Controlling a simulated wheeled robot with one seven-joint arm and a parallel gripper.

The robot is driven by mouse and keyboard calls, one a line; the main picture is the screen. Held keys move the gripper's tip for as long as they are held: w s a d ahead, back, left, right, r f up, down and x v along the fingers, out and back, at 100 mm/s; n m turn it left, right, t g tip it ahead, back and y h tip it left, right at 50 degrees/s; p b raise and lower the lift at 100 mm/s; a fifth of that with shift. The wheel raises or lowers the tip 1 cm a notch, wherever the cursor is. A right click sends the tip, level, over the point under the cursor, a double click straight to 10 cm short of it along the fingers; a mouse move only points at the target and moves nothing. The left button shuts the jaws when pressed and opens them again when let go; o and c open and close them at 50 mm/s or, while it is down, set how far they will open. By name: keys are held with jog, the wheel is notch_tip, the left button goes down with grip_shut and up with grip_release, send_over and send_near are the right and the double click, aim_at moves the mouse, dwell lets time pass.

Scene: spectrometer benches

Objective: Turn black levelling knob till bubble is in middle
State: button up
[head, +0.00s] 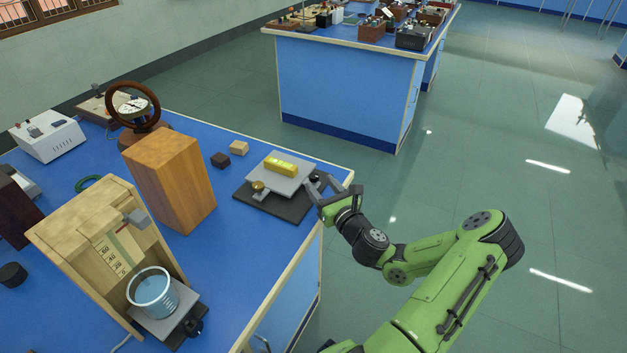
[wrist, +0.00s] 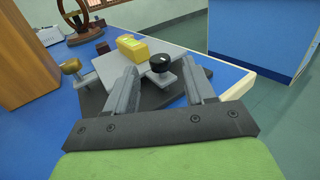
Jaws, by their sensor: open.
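The black levelling knob (wrist: 160,64) sits at the near right edge of a grey levelling plate (wrist: 112,66). In the head view the knob (head: 314,178) shows small beside my fingers. My gripper (wrist: 160,80) is open, with a finger to either side of the knob in the wrist view and the knob beyond the fingertips' gap; I cannot tell whether either finger touches it. In the head view my gripper (head: 318,186) is at the plate's right side. A yellow spirit level (head: 281,169) lies on the plate; its bubble is too small to read. A brass knob (head: 258,186) is at the plate's left.
The plate stands on a dark base (head: 273,205) near the blue bench's right edge. A wooden block (head: 172,180) stands to the left, with two small blocks (head: 238,147) behind. A beaker (head: 153,292) and wooden-backed scale stand at the front left.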

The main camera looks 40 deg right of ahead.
aim_at(317, 180)
jog(key=x, duration=0.5)
jog(key=shift+c, duration=0.5)
jog(key=c, duration=0.9)
jog(key=shift+o, duration=0.2)
